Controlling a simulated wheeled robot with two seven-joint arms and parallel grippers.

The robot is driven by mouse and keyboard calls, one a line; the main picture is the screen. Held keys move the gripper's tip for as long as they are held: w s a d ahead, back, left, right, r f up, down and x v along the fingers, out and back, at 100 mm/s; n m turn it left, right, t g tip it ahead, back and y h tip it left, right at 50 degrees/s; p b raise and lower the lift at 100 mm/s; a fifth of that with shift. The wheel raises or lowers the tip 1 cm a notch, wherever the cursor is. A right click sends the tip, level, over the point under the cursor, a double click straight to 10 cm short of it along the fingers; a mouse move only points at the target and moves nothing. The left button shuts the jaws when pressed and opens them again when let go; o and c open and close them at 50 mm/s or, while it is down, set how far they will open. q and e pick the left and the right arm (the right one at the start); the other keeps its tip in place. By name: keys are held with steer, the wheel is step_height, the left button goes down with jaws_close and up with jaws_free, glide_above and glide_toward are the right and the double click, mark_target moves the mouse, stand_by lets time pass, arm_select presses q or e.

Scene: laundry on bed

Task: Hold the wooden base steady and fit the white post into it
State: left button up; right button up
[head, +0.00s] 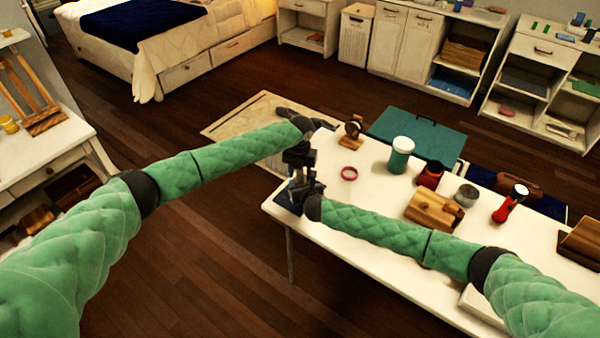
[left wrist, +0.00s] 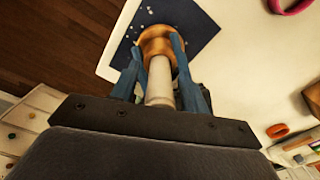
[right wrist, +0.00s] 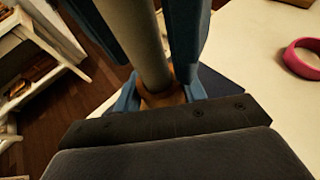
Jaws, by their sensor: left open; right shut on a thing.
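The white post (left wrist: 160,82) stands between the spread fingers of my left gripper (left wrist: 158,60), which is open around it. The post also shows in the right wrist view (right wrist: 138,38), where its lower end meets the orange-brown wooden base (right wrist: 162,98). I cannot tell how deep it sits. The base also shows in the left wrist view (left wrist: 156,40), on a dark blue mat (left wrist: 196,30). My right gripper (right wrist: 160,92) is shut on the base.
The work is at the white table's left corner, close to its edge. A pink ring (head: 349,173) lies nearby. A teal-and-white jar (head: 401,155), red cup (head: 431,174), wooden piece (head: 434,210) and red flashlight (head: 511,203) stand further right.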

arm_select(q)
step_height(320, 180, up, 12)
steer(key=shift+r, duration=0.15)
stand_by(0.4)
arm_select(e)
steer(key=o, duration=1.1)
